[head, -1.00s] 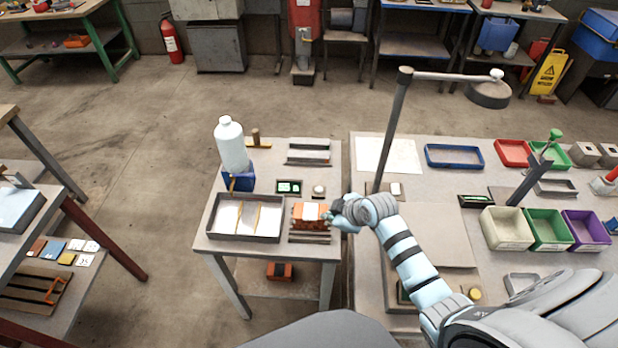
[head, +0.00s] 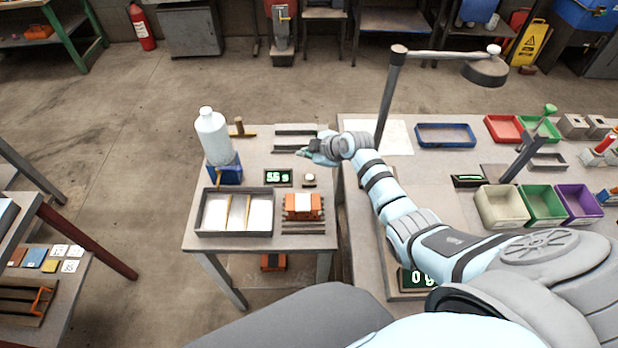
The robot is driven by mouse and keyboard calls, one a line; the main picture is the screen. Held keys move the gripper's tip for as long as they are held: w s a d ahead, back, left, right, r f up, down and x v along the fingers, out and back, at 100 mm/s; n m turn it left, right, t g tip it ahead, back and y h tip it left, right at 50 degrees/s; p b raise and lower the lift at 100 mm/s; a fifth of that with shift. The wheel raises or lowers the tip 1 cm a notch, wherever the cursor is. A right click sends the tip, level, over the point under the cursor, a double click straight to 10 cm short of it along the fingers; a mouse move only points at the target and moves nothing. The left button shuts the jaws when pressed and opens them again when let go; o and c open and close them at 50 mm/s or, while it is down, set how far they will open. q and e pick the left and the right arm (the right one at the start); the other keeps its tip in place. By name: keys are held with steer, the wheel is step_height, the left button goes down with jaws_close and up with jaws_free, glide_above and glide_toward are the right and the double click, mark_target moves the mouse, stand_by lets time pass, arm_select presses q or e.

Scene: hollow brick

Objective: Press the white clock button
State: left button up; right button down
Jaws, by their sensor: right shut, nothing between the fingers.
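The white clock button (head: 309,180) is a small round cap on a dark base on the small table. It stands just right of the clock display (head: 278,178), which is lit with green digits that look like 55 s. My right gripper (head: 303,152) is shut and empty. In the picture it is just above the button, near the grey channel-shaped rack, and apart from the button. Its height over the table is hard to judge. My left gripper is not in view.
An orange hollow brick (head: 303,205) stands below the button, beside a grey tray (head: 235,191). A white bottle (head: 213,138) rises from a blue holder (head: 225,172) at the left.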

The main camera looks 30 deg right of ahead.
mark_target(308, 178)
step_height(308, 178, down, 8)
steer(key=b, duration=0.6)
steer(key=shift+d+r, duration=0.1)
steer(key=shift+s+r, duration=0.1)
steer(key=shift+r, duration=0.05)
stand_by(0.8)
steer(key=shift+f+b, duration=0.45)
steer(key=shift+f+b, duration=0.35)
steer(key=shift+f, duration=0.05)
steer(key=shift+r, duration=0.1)
stand_by(0.5)
steer(key=shift+r+p, duration=0.7)
steer(key=shift+r, duration=0.05)
steer(key=shift+r, duration=0.1)
